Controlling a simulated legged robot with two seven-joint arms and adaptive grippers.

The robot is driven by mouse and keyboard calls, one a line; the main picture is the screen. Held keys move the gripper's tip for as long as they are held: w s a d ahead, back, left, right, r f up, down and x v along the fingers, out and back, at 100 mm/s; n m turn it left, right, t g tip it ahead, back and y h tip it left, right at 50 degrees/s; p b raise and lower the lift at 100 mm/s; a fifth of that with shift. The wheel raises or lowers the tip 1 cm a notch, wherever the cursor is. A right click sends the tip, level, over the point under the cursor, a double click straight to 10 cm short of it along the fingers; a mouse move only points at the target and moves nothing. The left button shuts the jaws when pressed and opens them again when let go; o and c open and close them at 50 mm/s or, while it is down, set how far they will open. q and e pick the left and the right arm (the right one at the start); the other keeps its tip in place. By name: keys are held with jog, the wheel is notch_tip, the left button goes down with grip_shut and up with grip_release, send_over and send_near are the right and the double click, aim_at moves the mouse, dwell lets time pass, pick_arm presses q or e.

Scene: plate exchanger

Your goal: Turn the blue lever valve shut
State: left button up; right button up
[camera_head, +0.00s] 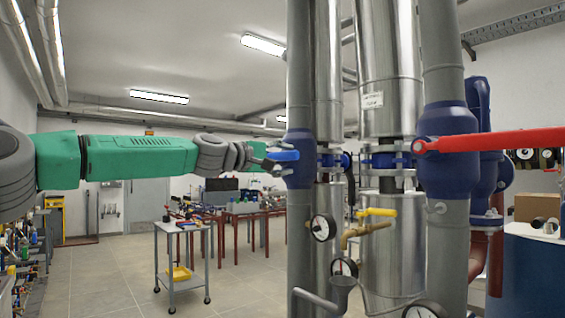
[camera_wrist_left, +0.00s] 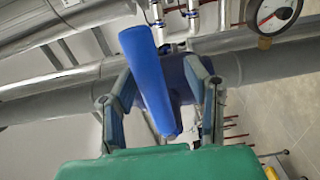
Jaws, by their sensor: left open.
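The blue lever (camera_head: 284,155) sticks out to the left of a blue valve body (camera_head: 299,165) on the grey vertical pipe. My left gripper (camera_head: 262,159) reaches in from the left at the lever's height, close to its free end. In the left wrist view the lever (camera_wrist_left: 148,80) lies lengthwise between the two open fingers of my left gripper (camera_wrist_left: 160,85), nearer the left finger. I cannot tell whether a finger touches it. The gripper hides part of the lever's end in the head view. My right gripper is not in view.
A red lever (camera_head: 490,141) on a larger blue valve (camera_head: 447,150) extends right. A yellow handle (camera_head: 376,212) and a gauge (camera_head: 322,227) sit lower among the pipes. A wheeled cart (camera_head: 183,255) stands behind on open floor. Large metal cylinders (camera_head: 388,65) stand right of the lever.

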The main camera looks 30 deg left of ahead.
pick_arm(q)
jog(key=v, duration=1.2)
jog(key=shift+w+f, duration=0.1)
jog(key=shift+f, duration=0.05)
